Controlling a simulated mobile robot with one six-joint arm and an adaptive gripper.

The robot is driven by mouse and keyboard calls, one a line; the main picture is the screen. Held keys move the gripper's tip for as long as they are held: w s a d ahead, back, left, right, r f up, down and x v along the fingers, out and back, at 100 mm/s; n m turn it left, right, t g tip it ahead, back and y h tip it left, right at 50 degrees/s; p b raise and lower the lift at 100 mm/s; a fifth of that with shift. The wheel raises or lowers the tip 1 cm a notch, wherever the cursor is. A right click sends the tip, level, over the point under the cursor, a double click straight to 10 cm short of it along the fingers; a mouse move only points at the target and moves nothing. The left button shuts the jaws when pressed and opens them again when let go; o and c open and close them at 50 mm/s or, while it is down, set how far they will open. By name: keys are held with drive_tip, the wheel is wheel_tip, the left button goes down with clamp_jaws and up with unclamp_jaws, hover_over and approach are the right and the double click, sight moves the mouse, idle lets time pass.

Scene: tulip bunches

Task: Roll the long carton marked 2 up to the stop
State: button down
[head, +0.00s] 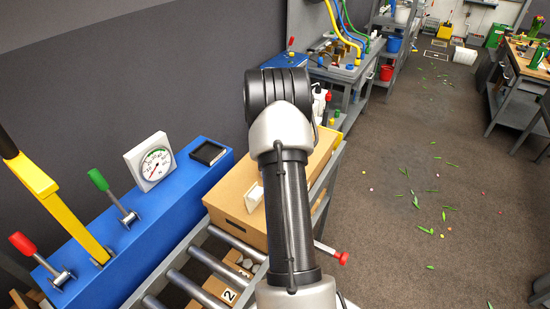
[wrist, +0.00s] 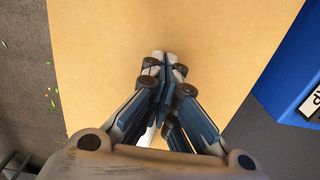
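A long tan carton (head: 233,190) lies on a roller table, partly hidden behind my arm. A white handle (head: 254,197) stands on its top. In the wrist view the carton's top (wrist: 230,45) fills most of the picture. My gripper (wrist: 163,72) is over the carton top with its fingers close together, and white ends of the handle (wrist: 158,54) show beyond and below them. The fingers appear shut on the handle. My arm hides the gripper in the head view. No number shows on this carton. The stop cannot be made out for sure.
A tag marked 2 (head: 228,296) shows on brown cardboard low by the rollers (head: 215,262). A blue bench (head: 150,225) with a gauge (head: 155,162) and levers runs along the left. A red knob (head: 342,258) sticks out at right. The floor (head: 410,170) beyond is mostly open, with scattered leaves.

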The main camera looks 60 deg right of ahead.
drive_tip(key=shift+d+p, duration=0.65)
drive_tip(key=shift+d, duration=2.1)
